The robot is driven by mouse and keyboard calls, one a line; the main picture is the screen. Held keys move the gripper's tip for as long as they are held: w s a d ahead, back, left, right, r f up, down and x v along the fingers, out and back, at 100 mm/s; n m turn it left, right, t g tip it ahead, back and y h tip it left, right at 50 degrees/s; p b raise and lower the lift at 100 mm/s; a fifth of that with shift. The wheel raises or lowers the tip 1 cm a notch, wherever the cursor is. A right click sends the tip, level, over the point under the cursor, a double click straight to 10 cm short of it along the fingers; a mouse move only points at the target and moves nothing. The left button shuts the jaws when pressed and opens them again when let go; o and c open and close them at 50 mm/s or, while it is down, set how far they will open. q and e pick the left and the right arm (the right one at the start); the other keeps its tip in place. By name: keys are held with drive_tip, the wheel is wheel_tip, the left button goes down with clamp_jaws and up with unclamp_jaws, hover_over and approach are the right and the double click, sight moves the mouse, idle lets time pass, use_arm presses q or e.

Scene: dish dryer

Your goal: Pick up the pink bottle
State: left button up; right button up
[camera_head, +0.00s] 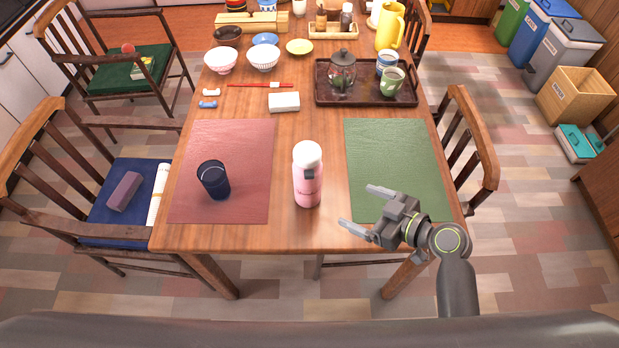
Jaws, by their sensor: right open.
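The pink bottle (307,180) with a white cap stands upright on the wooden table, between the red mat and the green mat. My right gripper (360,208) is over the front left part of the green mat, to the right of the bottle and apart from it. Its two fingers are spread and point left toward the bottle, with nothing between them. My left gripper is not in view.
A dark cup (213,180) stands on the red mat (250,145). The green mat (395,150) is otherwise bare. Behind are a white box (284,102), a dark tray (330,97) with a glass jar and cups, and several bowls. Chairs flank the table.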

sight(320, 191)
drive_tip(key=p+x, duration=0.1)
drive_tip(key=x, duration=1)
drive_tip(key=shift+a, duration=0.15)
drive_tip(key=shift+w+a+f+p, duration=0.15)
drive_tip(key=shift+w+a+p, duration=0.05)
drive_tip(key=shift+a+p, duration=0.25)
drive_tip(key=x, duration=0.3)
drive_tip(key=shift+s+a, duration=0.15)
drive_tip(key=shift+a, duration=0.1)
drive_tip(key=shift+w+a+f, duration=0.25)
drive_tip(key=shift+w+a, duration=0.1)
drive_tip(key=c, duration=1.4)
